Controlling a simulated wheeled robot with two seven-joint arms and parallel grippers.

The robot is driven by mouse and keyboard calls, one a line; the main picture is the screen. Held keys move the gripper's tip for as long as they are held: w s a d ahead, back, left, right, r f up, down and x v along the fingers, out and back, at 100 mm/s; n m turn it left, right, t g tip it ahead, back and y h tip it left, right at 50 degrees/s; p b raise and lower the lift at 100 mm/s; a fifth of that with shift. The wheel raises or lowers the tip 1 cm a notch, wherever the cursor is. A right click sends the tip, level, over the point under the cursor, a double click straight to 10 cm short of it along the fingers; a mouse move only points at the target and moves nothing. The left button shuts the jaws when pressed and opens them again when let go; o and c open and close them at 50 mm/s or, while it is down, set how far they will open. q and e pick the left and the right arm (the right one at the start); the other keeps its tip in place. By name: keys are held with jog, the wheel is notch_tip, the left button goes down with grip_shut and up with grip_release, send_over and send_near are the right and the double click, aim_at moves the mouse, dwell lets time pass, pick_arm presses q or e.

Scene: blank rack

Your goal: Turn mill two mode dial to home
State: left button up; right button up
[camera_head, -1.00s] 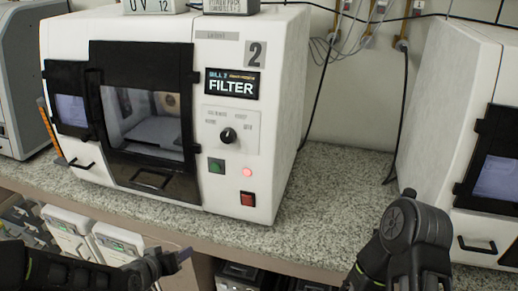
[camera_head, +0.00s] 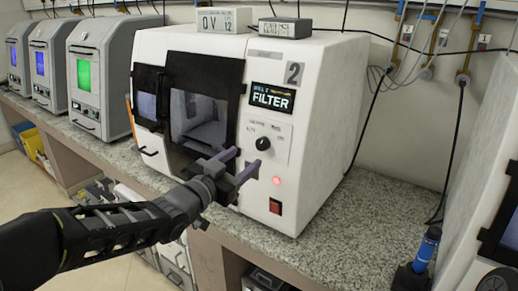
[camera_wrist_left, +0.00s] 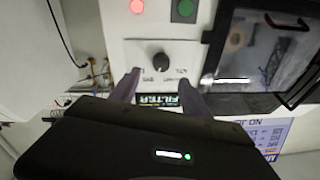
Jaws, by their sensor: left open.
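Mill two is the white machine marked 2 (camera_head: 338,75). Its display (camera_head: 272,98) reads FILTER. The mode dial (camera_head: 263,143) is a round black knob on a pale panel below the display; its pointer and labels are too small to read. My left gripper (camera_head: 245,164) is open and empty in front of the mill, just below and left of the dial. In the left wrist view the dial (camera_wrist_left: 161,62) shows beyond and between the two open fingertips (camera_wrist_left: 159,88), apparently not touched. My right gripper is not in view.
A red light (camera_head: 276,180) glows above a red switch (camera_head: 275,206). The mill's dark window door (camera_head: 205,95) is left of the panel. Two boxes sit on top, one a grey box (camera_head: 285,27). A blue-handled item (camera_head: 428,248) stands at right. The speckled counter (camera_head: 375,215) between is clear.

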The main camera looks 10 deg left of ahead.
aim_at(261, 146)
pick_arm(q)
jog(key=p+x, duration=0.1)
jog(key=x, duration=0.6)
jog(key=shift+w, duration=0.35)
grip_shut()
dwell(0.3)
